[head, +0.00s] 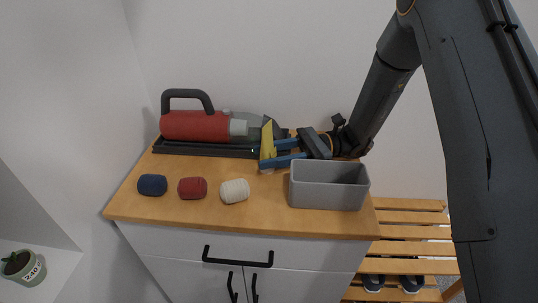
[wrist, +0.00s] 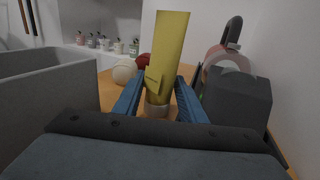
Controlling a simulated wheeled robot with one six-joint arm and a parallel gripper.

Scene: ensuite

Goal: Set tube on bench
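The yellow tube (head: 267,139) stands roughly upright, with a pale cap at its lower end, at the back middle of the wooden cabinet top. It also shows in the wrist view (wrist: 168,50), leaning slightly. My gripper (head: 275,153) comes in from the right, and its two blue fingers lie on either side of the tube near its lower part. In the wrist view my gripper (wrist: 160,86) has the tube between the fingertips. I cannot tell whether the fingers press on it. The slatted wooden bench (head: 412,232) stands right of the cabinet, lower down, with its visible slats bare.
A grey bin (head: 328,195) stands right of the tube, close below my gripper. A red handled appliance (head: 194,126) sits in a black tray at the back left. Blue (head: 152,185), red (head: 192,188) and white (head: 235,191) rolls lie in front. Shoes (head: 411,284) are under the bench.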

